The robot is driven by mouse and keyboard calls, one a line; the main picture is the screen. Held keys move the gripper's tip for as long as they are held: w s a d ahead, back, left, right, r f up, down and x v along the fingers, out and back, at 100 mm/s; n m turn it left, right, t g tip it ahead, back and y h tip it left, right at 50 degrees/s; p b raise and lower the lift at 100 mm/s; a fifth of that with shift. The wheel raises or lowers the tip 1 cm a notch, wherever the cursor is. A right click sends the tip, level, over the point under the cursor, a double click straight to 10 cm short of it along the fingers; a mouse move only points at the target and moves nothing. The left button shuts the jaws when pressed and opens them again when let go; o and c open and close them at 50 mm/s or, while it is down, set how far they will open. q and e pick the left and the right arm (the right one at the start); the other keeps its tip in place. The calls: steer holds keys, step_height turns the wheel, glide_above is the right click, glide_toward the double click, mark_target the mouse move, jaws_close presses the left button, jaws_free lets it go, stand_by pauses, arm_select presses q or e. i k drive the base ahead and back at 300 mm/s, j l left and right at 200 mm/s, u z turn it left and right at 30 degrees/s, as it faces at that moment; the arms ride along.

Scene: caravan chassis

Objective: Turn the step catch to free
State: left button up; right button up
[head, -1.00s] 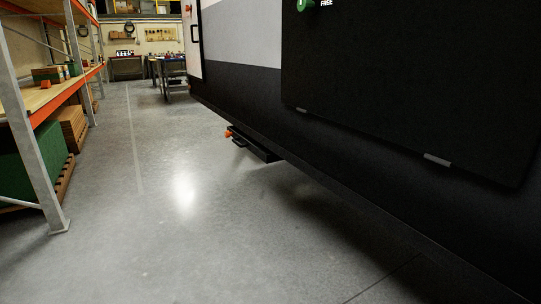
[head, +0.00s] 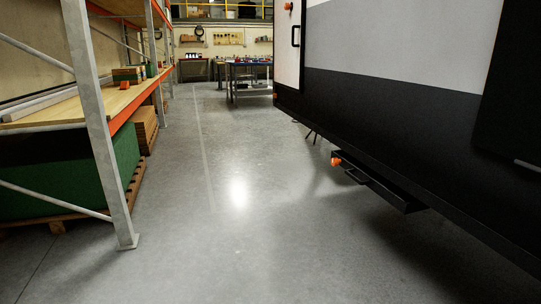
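A black step (head: 384,184) juts out low from under the side of the caravan (head: 385,108), right of the middle in the head view. Neither of my grippers shows in the head view.
A storage rack (head: 104,130) with an upright post stands on the left, with a green crate (head: 70,180) on a pallet below. The grey floor aisle (head: 225,200) between rack and caravan is clear. A workbench (head: 248,80) stands at the back.

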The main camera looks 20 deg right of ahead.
mark_target(335, 161)
steer(key=i+j, duration=0.1)
steer(key=i, duration=0.65)
steer(key=i+j+u, duration=0.1)
steer(key=i, duration=0.65)
